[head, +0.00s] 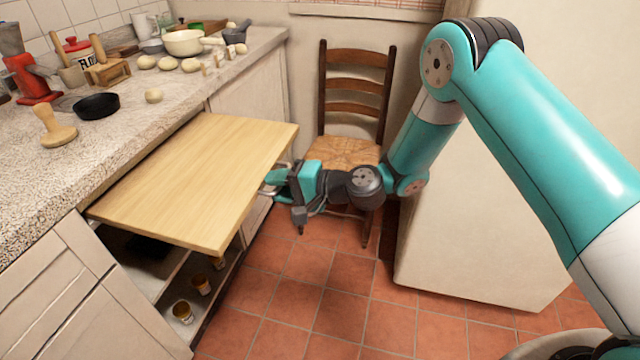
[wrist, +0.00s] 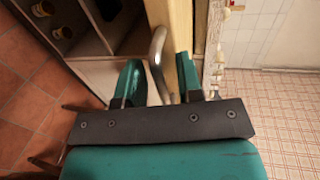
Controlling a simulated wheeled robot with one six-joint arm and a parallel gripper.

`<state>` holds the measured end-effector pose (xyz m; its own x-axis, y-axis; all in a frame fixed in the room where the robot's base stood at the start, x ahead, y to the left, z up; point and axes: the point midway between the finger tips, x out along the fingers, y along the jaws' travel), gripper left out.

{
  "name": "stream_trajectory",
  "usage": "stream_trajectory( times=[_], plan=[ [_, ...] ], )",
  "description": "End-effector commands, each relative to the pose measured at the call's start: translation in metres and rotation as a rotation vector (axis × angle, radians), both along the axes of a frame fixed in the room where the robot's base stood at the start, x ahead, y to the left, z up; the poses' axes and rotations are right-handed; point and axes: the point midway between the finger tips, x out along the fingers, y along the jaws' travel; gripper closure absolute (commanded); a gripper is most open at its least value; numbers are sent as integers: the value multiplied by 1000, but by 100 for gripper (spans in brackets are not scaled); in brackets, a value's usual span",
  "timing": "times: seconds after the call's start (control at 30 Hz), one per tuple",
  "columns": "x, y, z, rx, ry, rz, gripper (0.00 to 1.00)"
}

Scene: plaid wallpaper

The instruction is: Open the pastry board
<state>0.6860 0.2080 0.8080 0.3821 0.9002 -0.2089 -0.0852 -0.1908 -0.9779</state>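The pastry board (head: 195,175), a pale wooden slab, sticks far out from under the counter in the head view. My gripper (head: 270,184) is at the board's outer edge, on the right. In the wrist view, the board's edge (wrist: 181,25) runs down from the top. A curved metal handle (wrist: 157,60) on it reaches down between the two teal fingers of my gripper (wrist: 160,78). The fingers stand apart, with gaps visible beside the handle. I cannot tell whether either finger touches it. The handle is hardly visible in the head view.
The speckled counter (head: 130,130) holds dough balls, a black pan (head: 97,105) and a wooden press (head: 54,128). Open shelves with small jars (head: 182,311) lie below the board. A wooden chair (head: 355,95) stands behind my gripper. Tiled floor (head: 300,320) is free in front.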

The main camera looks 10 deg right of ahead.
Motion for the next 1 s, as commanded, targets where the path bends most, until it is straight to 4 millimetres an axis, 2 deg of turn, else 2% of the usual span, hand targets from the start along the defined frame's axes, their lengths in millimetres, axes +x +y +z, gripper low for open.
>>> stream_trajectory(
  times=[0.17, 0.5, 0.7, 0.83, 1.0],
  plan=[
    [-6, -19, 3, -1, 3, -6, 66],
    [-39, -96, 21, 0, 4, -7, 66],
    [-56, -133, 31, 2, 3, -3, 66],
    [-63, -148, 34, 1, 3, -1, 66],
    [-67, -155, 36, 1, 2, 2, 66]
  ],
)
